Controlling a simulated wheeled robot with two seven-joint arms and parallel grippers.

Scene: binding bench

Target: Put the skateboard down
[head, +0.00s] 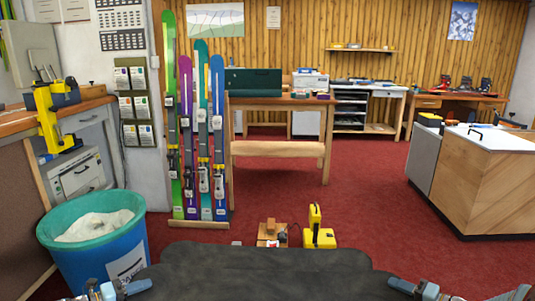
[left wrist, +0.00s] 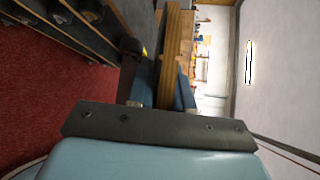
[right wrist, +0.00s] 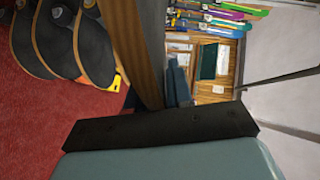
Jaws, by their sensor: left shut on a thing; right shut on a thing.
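The skateboard (head: 250,272) is a dark, grip-topped deck across the bottom of the head view, and its near part is cut off by the frame. My left gripper (head: 122,289) is shut on its left edge and my right gripper (head: 415,288) on its right edge. The layered wooden edge of the deck shows between the fingers in the left wrist view (left wrist: 172,50) and in the right wrist view (right wrist: 137,50). What lies directly under the board is hidden in the head view.
A blue bin (head: 120,245) stands at left, beside a ski rack (head: 190,222). A wooden block (head: 270,232) and a yellow tool (head: 318,238) show just beyond the board. Several other skateboards (right wrist: 95,55) show in the right wrist view. Red carpet is clear at right.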

